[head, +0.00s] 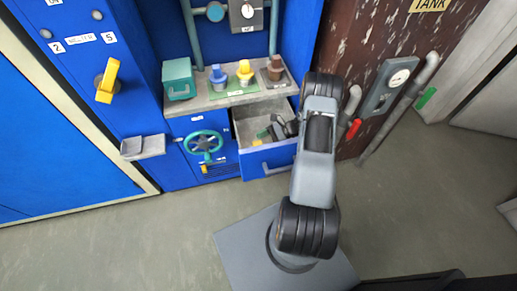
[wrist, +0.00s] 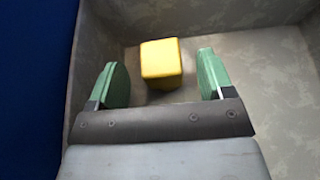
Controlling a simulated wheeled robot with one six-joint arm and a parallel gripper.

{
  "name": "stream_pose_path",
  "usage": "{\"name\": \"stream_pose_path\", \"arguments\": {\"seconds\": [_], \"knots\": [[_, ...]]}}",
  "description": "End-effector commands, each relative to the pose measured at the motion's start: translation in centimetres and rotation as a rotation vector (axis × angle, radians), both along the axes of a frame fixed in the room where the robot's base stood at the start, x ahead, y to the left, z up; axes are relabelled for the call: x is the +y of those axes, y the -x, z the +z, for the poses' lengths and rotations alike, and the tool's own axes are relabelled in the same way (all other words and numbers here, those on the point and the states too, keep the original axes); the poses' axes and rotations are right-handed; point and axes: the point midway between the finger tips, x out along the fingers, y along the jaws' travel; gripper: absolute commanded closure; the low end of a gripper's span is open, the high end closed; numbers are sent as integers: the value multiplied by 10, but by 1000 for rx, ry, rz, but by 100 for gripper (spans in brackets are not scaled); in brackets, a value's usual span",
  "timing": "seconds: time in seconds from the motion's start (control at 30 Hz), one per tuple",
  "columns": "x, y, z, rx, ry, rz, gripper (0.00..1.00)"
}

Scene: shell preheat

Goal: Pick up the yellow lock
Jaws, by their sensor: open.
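A yellow block (wrist: 161,62), which looks like the yellow lock, lies on the grey floor of the open drawer (head: 268,161). Only its plain boxy faces show. My gripper (wrist: 162,78) is open, with its green fingertips on either side of the block in the wrist view. Gaps show between the block and both fingers, and the block sits slightly beyond or between the tips; the exact depth is unclear.
Drawer walls surround my gripper; a blue panel (wrist: 30,70) is at left in the wrist view. Above the drawer, a grey shelf holds a teal box (head: 178,80) and blue, yellow (head: 244,72) and brown pieces. A green handwheel (head: 203,144) is left; a rusty tank stands right.

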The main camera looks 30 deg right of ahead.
Motion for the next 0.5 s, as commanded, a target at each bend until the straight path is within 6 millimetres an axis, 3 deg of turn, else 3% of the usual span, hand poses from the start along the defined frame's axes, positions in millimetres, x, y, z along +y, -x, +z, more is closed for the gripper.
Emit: {"name": "stream_pose_path", "arguments": {"seconds": [0.2,0.5], "knots": [[27,-5,-11,1,0,2,26],[35,-7,-15,0,1,0,26]]}}
